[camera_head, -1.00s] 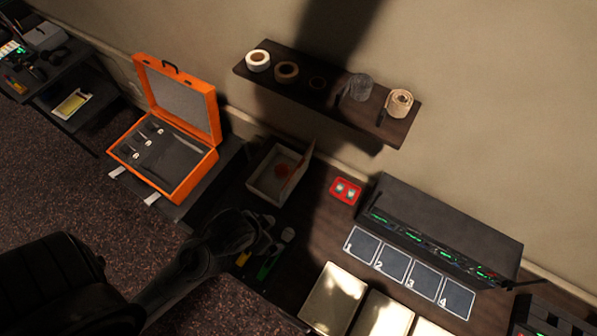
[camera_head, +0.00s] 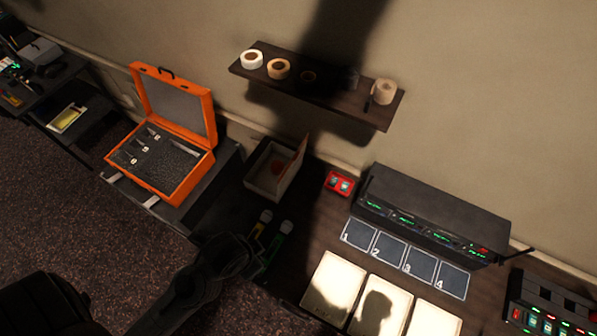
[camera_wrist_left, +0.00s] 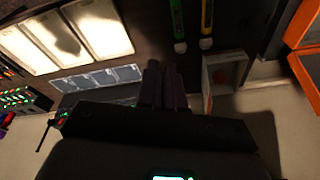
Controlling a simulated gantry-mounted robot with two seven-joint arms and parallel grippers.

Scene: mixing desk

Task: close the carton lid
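The carton (camera_head: 262,186) is a small, pale open box at the back of the desk. Its lid (camera_head: 293,165) stands raised along its right side in the head view. A reddish thing lies inside. The carton (camera_wrist_left: 207,85) also shows in the left wrist view, right of the fingers. My left gripper (camera_head: 245,255) is dark and in shadow, in front of the carton and apart from it. In the left wrist view its fingers (camera_wrist_left: 166,85) are close together with nothing visible between them. My right gripper is in neither view.
Yellow and green microphones (camera_head: 272,245) lie between my left gripper and the carton. An open orange case (camera_head: 180,180) stands to the left. A red box (camera_head: 339,184), numbered pads (camera_head: 389,250) and a rack unit (camera_head: 430,215) are to the right. A shelf (camera_head: 330,96) hangs above.

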